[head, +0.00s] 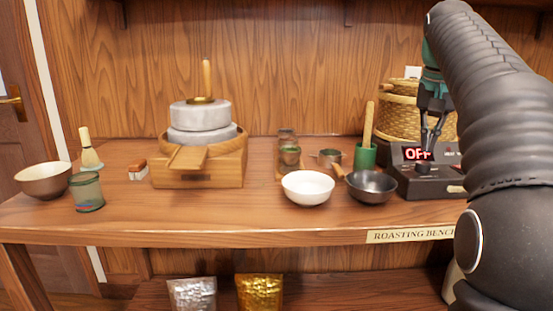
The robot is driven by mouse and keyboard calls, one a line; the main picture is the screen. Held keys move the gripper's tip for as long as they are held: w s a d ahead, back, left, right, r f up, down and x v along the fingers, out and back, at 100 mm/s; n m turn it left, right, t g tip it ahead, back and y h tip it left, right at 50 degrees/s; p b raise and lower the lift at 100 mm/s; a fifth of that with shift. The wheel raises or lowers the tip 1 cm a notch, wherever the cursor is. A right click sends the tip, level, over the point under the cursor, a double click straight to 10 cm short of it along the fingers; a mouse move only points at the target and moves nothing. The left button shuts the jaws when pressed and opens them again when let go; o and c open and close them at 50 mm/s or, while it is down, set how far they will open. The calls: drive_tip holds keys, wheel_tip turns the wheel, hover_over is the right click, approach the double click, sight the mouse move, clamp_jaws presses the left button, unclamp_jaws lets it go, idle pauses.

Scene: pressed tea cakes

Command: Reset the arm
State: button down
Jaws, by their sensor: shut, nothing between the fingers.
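My arm (495,100) reaches up from the lower right and bends over at the top right. My gripper (428,148) hangs from it, pointing down, at the right of the bench. Its fingers are shut with nothing between them. In the picture the fingertips overlap the dark heater unit (428,181), whose red display reads "OFF". I cannot tell whether the tips touch it or are in front of it. My arm hides the right end of the bench.
On the wooden bench (250,222) stand a stone mill (200,135), white bowl (307,188), dark pan (371,187), green cup (366,156), brown bowl (43,181), glass jar (87,192) and whisk (90,150). Woven baskets (398,108) stand behind my gripper. Foil bags (258,293) sit below.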

drive_tip(key=shift+r, duration=0.45)
drive_tip(key=shift+s+a, duration=0.1)
drive_tip(key=s+a+f+n+t, duration=0.1)
drive_tip(key=s+a+f+n, duration=0.1)
drive_tip(key=s+a+f, duration=0.3)
drive_tip(key=s+a+f+n+t+y, duration=0.1)
drive_tip(key=s+a+f, duration=0.4)
drive_tip(key=s+f, duration=0.7)
drive_tip(key=s+a+f+n+t, duration=0.1)
drive_tip(key=s+a+f+n, duration=0.1)
drive_tip(key=s+a+f, duration=0.3)
drive_tip(key=s+f, duration=0.3)
drive_tip(key=f, duration=0.2)
drive_tip(key=shift+s+a+f+n, duration=0.2)
drive_tip(key=shift+s+f+n, duration=0.05)
drive_tip(key=shift+f+n, duration=0.05)
